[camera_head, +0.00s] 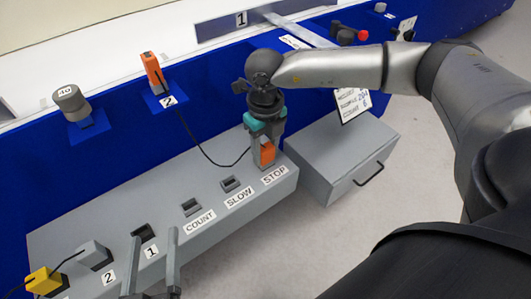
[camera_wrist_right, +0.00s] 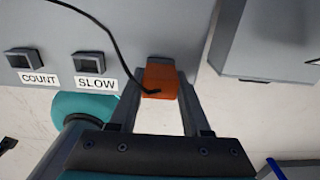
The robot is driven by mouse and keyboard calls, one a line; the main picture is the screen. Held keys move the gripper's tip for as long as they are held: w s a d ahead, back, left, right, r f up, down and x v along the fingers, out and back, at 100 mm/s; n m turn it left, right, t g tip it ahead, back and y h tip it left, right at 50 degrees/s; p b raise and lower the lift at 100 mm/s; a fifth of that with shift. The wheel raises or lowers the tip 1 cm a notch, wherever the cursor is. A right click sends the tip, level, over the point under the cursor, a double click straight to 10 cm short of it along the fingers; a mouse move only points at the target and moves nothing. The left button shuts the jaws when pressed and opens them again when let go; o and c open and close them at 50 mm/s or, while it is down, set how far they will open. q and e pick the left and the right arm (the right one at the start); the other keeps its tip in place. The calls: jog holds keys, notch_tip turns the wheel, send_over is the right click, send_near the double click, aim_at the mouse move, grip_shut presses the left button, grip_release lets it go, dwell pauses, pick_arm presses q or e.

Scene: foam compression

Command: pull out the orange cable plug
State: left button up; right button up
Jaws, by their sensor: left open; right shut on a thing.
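The orange cable plug (camera_head: 267,152) is at the STOP position at the right end of the grey panel (camera_head: 90,232). My right gripper (camera_head: 265,141) is shut on it from above. In the right wrist view the orange plug (camera_wrist_right: 160,78) sits between the two fingers of the right gripper (camera_wrist_right: 161,88), with its black cable running up and left. The STOP socket is hidden, so I cannot tell how deep the plug sits. My left gripper (camera_head: 153,237) is open and empty, with its fingers over the panel near the socket labelled 1.
COUNT (camera_head: 191,207) and SLOW (camera_head: 230,184) sockets look empty. A yellow plug (camera_head: 43,281) and a grey plug (camera_head: 93,255) stand at the panel's left. An orange piece (camera_head: 155,72) sits on a blue bracket. A grey drawer box (camera_head: 340,160) stands right of the panel.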

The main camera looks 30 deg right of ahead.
aim_at(266, 147)
grip_shut()
jog(key=shift+r, duration=0.1)
dwell(0.4)
jog(key=shift+r+p, duration=2.6)
jog(key=shift+r, duration=0.35)
